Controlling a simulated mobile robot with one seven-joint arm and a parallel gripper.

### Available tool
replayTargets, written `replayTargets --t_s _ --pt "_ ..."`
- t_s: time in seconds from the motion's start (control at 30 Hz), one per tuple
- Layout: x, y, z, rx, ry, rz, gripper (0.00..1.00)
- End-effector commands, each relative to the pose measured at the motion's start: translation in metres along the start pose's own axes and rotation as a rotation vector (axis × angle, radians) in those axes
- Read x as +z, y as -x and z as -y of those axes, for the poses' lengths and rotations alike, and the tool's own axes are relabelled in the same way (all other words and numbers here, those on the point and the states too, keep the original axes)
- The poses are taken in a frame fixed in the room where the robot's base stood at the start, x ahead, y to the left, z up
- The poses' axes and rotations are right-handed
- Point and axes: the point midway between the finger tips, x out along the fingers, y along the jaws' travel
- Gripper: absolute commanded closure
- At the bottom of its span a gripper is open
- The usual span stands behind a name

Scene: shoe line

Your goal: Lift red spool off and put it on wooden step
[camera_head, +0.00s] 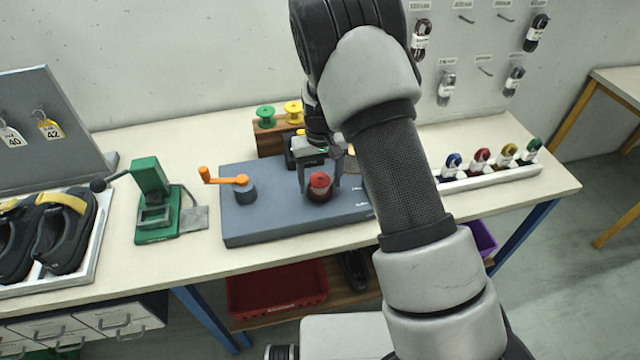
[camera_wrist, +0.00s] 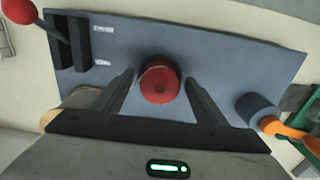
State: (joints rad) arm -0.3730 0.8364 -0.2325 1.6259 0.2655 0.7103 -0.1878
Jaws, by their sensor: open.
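The red spool (camera_head: 319,186) stands upright on the blue-grey base board (camera_head: 275,228). In the wrist view the red spool (camera_wrist: 159,82) shows from above, between the two fingers. My gripper (camera_head: 320,185) is open around it, with one finger on each side; in the wrist view my gripper (camera_wrist: 160,78) shows gaps beside the spool. The wooden step (camera_head: 268,137) stands behind the board, with a green spool (camera_head: 265,116) and a yellow spool (camera_head: 293,111) on top. My arm and gripper hide the step's right part.
An orange crank (camera_head: 225,179) stands on the board left of the spool; it also shows in the wrist view (camera_wrist: 290,130). A red-knobbed lever (camera_wrist: 20,10) shows in the wrist view. A green press (camera_head: 153,200) and a lace rack (camera_head: 500,172) flank the board.

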Motion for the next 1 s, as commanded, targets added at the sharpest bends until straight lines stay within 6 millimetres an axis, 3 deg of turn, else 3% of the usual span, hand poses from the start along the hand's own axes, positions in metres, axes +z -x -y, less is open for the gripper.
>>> replayTargets --t_s 0.17,0.47,0.77,1.0 --pt "0.000 0.000 0.000 0.000 0.000 0.000 0.34" --pt "0.000 0.000 0.000 0.000 0.001 0.000 0.84" --pt "-0.001 0.006 0.000 0.000 0.001 -0.003 0.85" --pt "-0.001 0.048 0.000 0.000 0.001 -0.005 0.85"
